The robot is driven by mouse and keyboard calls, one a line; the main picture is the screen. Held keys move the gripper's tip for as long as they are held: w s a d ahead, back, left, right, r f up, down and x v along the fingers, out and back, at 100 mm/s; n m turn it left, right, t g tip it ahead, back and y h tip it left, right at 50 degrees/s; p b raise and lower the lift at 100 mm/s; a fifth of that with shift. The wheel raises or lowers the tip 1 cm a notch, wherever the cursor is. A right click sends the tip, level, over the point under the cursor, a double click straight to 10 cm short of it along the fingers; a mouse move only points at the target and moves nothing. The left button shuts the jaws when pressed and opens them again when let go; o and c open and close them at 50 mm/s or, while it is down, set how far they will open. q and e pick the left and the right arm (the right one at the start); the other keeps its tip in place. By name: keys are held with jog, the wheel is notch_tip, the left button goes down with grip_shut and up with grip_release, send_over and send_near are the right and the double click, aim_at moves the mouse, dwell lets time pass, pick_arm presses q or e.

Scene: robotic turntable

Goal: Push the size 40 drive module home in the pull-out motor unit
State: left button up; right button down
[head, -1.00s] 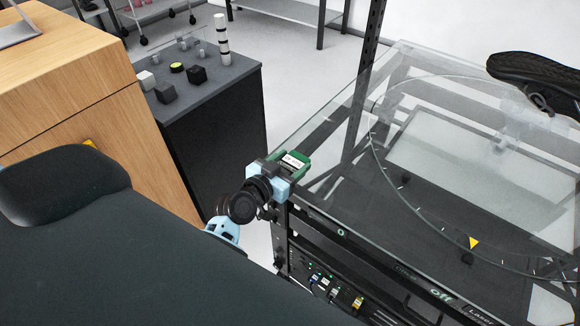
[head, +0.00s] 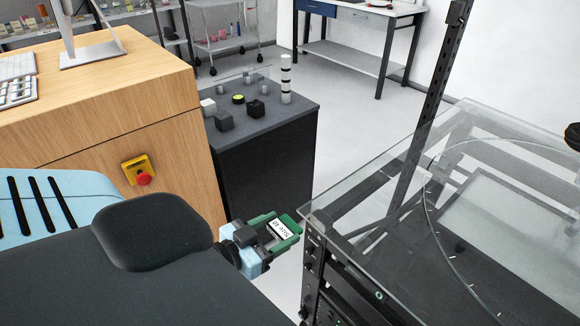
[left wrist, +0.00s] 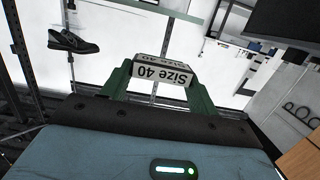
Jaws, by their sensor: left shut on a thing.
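The size 40 drive module (head: 281,229) is a small block with a white "Size 40" label. My left gripper (head: 284,234), with green fingers, is shut on it, left of the rack's near corner in the head view and apart from the rack as far as I can see. In the left wrist view the module's label (left wrist: 162,72) shows between the two green fingers. The black equipment rack (head: 318,262) stands under the glass turntable. I cannot make out the pull-out motor unit on its steeply seen front. My right gripper is out of view.
The glass top (head: 400,190) overhangs the rack, with a black upright post (head: 432,100) behind. A dark cabinet (head: 265,160) carries small blocks and a striped post. A wooden desk (head: 100,110) has a red emergency button (head: 144,178). Open floor lies between cabinet and rack.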

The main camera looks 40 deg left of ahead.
pick_arm(q)
jog(key=shift+s, duration=0.1)
jog(key=d+r+n+y, duration=0.1)
jog(key=d+r, duration=0.3)
jog(key=d, duration=0.5)
jog(key=shift+w+d+r+n+y, duration=0.25)
jog(key=shift+d+n+y, duration=0.1)
jog(key=shift+y, duration=0.25)
